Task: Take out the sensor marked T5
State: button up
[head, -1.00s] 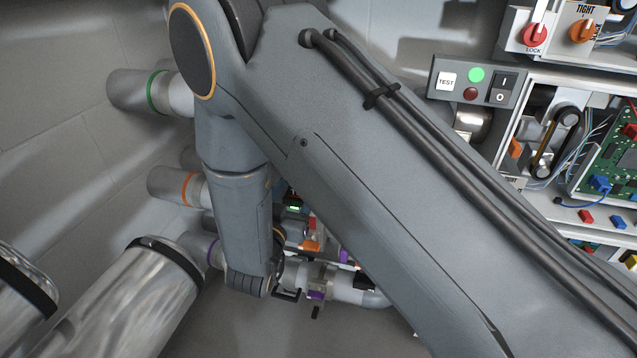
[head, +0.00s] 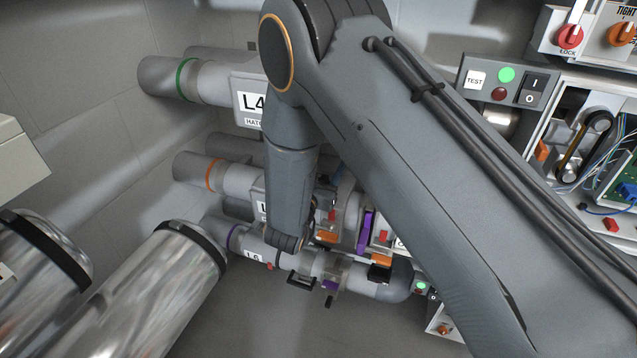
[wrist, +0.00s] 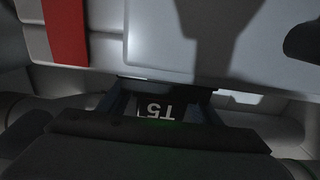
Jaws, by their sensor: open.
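The sensor marked T5 (wrist: 159,112) shows in the wrist view as a dark part with a white label, upside down in the picture. My gripper (wrist: 161,101) is there too, with two dark fingers, one on each side of the label. The gripper is open and very close to the sensor; I cannot tell whether the fingers touch it. A dark edge hides the sensor's lower part, and the picture is dim. In the head view my arm hides the gripper's fingers, and I cannot make out T5.
A pale housing (wrist: 190,50) with a red strip (wrist: 64,30) lies just above the label. In the head view, pipes with a green band (head: 183,79), an orange band (head: 212,173) and a purple band (head: 233,237) run close by. A test panel (head: 503,86) stands at right.

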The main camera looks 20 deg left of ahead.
jog(key=c, duration=1.1)
jog(key=shift+r, duration=0.1)
jog(key=shift+c, duration=0.2)
